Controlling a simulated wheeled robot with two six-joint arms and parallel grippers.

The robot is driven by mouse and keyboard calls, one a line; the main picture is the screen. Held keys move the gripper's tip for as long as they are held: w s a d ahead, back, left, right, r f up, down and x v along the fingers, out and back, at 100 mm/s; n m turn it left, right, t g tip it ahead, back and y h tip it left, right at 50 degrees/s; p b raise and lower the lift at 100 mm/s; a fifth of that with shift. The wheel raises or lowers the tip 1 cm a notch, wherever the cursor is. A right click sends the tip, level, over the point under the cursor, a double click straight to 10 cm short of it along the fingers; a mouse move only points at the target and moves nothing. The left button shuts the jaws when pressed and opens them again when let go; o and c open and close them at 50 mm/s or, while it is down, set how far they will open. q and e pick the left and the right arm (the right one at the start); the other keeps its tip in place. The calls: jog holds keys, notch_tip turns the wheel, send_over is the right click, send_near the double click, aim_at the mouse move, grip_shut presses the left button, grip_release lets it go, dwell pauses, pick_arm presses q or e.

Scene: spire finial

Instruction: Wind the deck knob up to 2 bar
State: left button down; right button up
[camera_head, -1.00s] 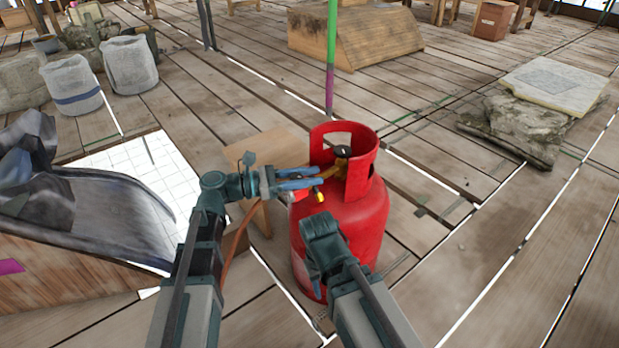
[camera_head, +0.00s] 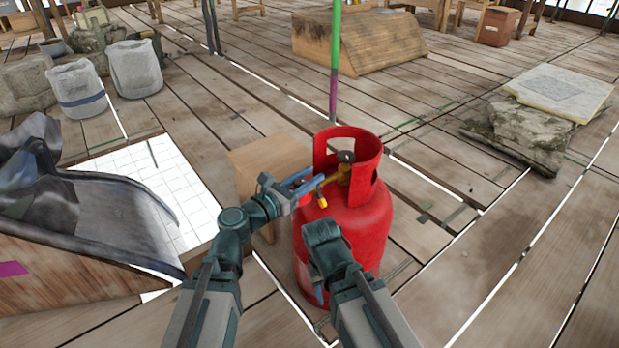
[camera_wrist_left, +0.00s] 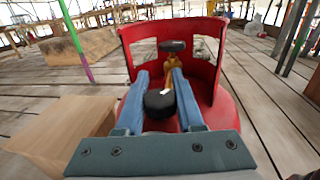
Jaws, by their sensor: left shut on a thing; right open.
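A red gas cylinder (camera_head: 345,225) stands upright on the deck, with a brass valve fitting (camera_head: 340,175) inside its collar. In the left wrist view, a round black knob (camera_wrist_left: 160,103) with a small white mark sits between the blue fingers of my left gripper (camera_wrist_left: 159,78). The left gripper (camera_head: 302,182) is shut on this knob beside the collar. A red part and a yellow part of the fitting show next to the fingers. My right gripper (camera_head: 318,292) hangs low in front of the cylinder, open and mostly hidden by its own arm. No pressure reading is legible.
A wooden box (camera_head: 262,165) stands close to the cylinder's left. A green and purple pole (camera_head: 334,70) rises behind it. A stone slab stack (camera_head: 540,120) lies at right. Grey sacks (camera_head: 134,68) and a dark chute (camera_head: 100,215) are at left. Deck right of the cylinder is clear.

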dwell(0.4)
pick_arm(q)
jog(key=c, duration=0.5)
grip_release()
jog(key=shift+s+a, duration=0.1)
